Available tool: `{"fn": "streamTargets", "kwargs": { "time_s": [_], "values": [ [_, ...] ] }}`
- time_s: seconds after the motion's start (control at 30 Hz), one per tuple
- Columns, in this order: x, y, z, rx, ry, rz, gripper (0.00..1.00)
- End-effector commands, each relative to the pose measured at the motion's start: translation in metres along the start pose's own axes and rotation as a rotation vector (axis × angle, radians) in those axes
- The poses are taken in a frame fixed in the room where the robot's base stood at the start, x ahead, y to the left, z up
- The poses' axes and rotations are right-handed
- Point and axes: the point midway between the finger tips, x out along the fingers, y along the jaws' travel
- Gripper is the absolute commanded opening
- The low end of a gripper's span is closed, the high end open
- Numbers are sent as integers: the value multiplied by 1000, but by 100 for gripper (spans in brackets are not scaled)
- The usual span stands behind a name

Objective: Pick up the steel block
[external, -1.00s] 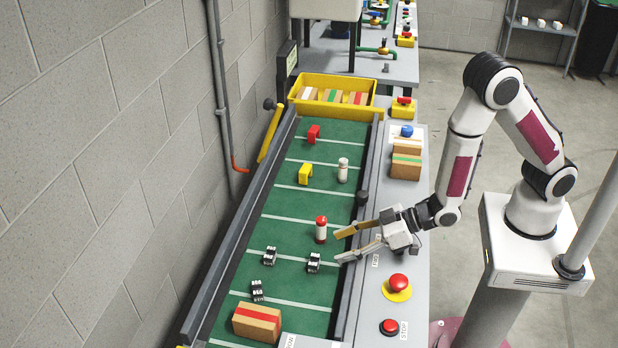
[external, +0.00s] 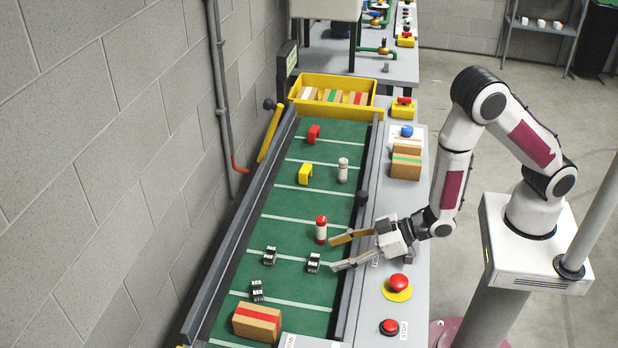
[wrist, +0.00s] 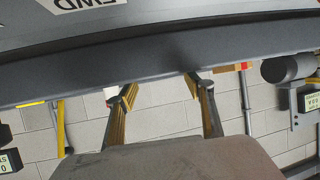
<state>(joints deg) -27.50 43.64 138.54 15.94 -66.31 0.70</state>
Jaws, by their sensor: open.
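Three small dark-and-silver pieces lie on the green belt in the external view: one at right (external: 313,262), one at left (external: 269,255) and one nearer the front (external: 257,290). They are too small to tell for sure which is the steel block. My gripper (external: 333,254) is open and empty over the belt's right edge. Its fingers point left, with the right-hand piece just beyond the lower fingertip; I cannot tell whether they touch. In the wrist view my open gripper (wrist: 160,85) shows both fingers apart, with none of these pieces visible between them.
A red-and-white cylinder (external: 321,230) stands by the upper finger. A cardboard box (external: 257,322) sits at the belt's front. A yellow piece (external: 305,174), a white cylinder (external: 343,170) and a red piece (external: 314,134) are farther back. A dark rail (external: 348,300) borders the belt.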

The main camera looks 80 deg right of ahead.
Motion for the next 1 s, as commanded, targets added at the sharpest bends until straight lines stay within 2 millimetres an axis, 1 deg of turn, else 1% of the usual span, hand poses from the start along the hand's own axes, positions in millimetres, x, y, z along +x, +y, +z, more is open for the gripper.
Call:
{"fn": "streamTargets", "kwargs": {
  "time_s": [0.47, 0.63, 0.9, 1.0],
  "values": [
    [5, 0, 0, 0, 0, 1, 52],
    [17, 1, 0, 1, 0, 2, 52],
    [46, 0, 0, 0, 0, 0, 52],
    [54, 0, 0, 0, -1, 0, 52]
  ]
}}
